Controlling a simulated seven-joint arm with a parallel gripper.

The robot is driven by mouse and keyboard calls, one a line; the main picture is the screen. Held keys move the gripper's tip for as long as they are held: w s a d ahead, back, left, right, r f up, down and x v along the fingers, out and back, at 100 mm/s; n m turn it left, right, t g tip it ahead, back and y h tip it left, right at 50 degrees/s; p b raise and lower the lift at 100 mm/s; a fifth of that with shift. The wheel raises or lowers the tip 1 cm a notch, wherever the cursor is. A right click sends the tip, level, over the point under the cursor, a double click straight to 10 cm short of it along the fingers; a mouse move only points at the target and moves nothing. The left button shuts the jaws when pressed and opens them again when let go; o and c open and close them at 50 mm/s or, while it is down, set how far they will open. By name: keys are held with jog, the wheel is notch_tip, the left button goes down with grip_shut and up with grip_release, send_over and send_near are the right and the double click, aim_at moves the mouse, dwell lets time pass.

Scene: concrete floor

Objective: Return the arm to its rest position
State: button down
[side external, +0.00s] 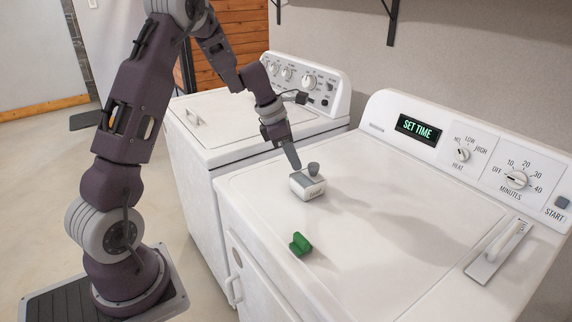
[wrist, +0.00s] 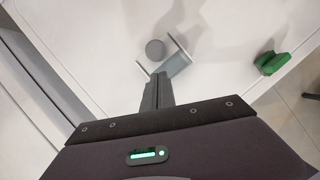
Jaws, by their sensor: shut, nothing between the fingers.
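My gripper (side external: 296,164) is low over the dryer's white top (side external: 400,235), pointing down. Its fingertips are right by a small white and grey box (side external: 308,188) with a round dark grey knob on it. In the wrist view the shut fingers (wrist: 158,78) show no gap and hold nothing. The box also shows just beyond the fingertips in that view (wrist: 175,60). I cannot tell whether the fingertips touch it. My arm is bent forward, reaching from its base on the floor out over the machine.
A green block-like object (side external: 300,244) lies near the dryer's front edge. The dryer's control panel (side external: 480,150) reads SET TIME, and a handle-like switch (side external: 497,252) is at right. A washer (side external: 240,120) stands beside the dryer under my arm. The middle of the dryer top is clear.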

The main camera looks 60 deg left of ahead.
jog(key=shift+s+a+r, duration=0.1)
jog(key=shift+s+a, duration=0.25)
jog(key=shift+s, duration=0.2)
jog(key=shift+s+a+r, duration=0.1)
jog(key=shift+s+a, duration=0.25)
jog(key=shift+s, duration=0.2)
jog(key=v, duration=0.9)
jog(key=s+d+r+m, duration=0.3)
jog(key=d+m, duration=0.2)
jog(key=d, duration=0.1)
jog(key=s+d+r+m, duration=0.4)
jog(key=d+m, duration=0.2)
jog(key=d, duration=0.1)
jog(key=s+d+m+t+y, duration=0.1)
jog(key=s+d+m, duration=0.3)
jog(key=s+m, duration=0.4)
jog(key=s+d+f+m+y, duration=0.1)
jog(key=s+d+m, duration=0.3)
jog(key=s+m, duration=0.4)
jog(key=m, duration=0.3)
jog(key=shift+s+f+t, duration=0.15)
jog(key=shift+s+t, duration=0.2)
jog(key=shift+t, duration=0.05)
jog(key=shift+d, duration=0.1)
